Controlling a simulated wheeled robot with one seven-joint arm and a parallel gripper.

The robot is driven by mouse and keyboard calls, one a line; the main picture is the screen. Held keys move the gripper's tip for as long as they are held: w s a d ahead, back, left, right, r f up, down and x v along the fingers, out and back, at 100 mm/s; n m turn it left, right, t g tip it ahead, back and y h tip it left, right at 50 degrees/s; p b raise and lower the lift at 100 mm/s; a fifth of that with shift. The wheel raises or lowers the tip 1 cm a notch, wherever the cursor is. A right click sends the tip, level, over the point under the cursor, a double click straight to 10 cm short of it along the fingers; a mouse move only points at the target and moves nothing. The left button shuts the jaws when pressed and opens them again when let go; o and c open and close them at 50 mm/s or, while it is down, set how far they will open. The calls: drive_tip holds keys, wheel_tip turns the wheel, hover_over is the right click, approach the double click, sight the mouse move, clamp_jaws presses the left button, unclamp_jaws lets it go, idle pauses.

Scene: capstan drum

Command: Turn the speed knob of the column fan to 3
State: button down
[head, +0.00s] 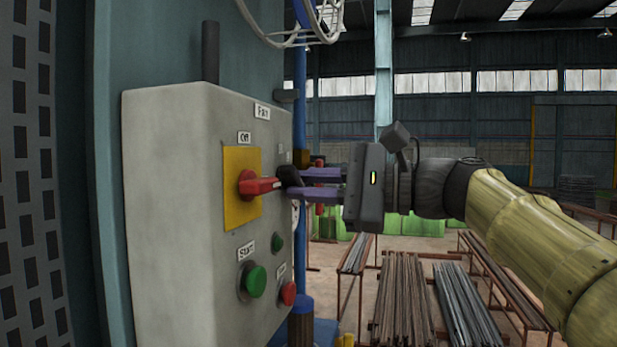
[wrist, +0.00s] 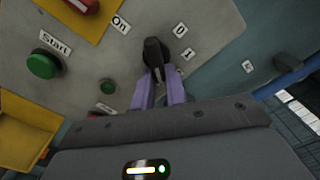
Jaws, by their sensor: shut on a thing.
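The black speed knob (head: 289,177) sticks out of the grey control box (head: 165,200), which carries a "Fan" label. In the wrist view the knob (wrist: 155,52) has the labels 0 (wrist: 181,30) and 1 (wrist: 188,54) beside it. Which mark it points to I cannot tell, and no 3 can be read. My gripper (head: 313,183) reaches in from the right with its purple fingers on either side of the knob, shut on it. In the wrist view the fingertips (wrist: 158,78) cover the knob's near end.
Left of the knob is a red switch handle (head: 262,185) on a yellow plate (head: 237,215), close to my fingers. Below are a green Start button (head: 254,280), a small green button (head: 277,242) and a red button (head: 288,293). A blue pipe (head: 300,110) rises behind the box.

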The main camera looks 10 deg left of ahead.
drive_tip(key=shift+s+f+m, duration=0.1)
drive_tip(key=shift+f+m, duration=0.1)
drive_tip(key=shift+m, duration=0.9)
drive_tip(key=c, duration=1.4)
unclamp_jaws()
drive_tip(key=shift+c, duration=0.2)
drive_tip(key=s+d+b, duration=0.1)
drive_tip(key=d+b, duration=0.3)
drive_tip(key=d, duration=1.3)
drive_tip(key=shift+s+d, duration=0.15)
drive_tip(key=shift+d, duration=0.05)
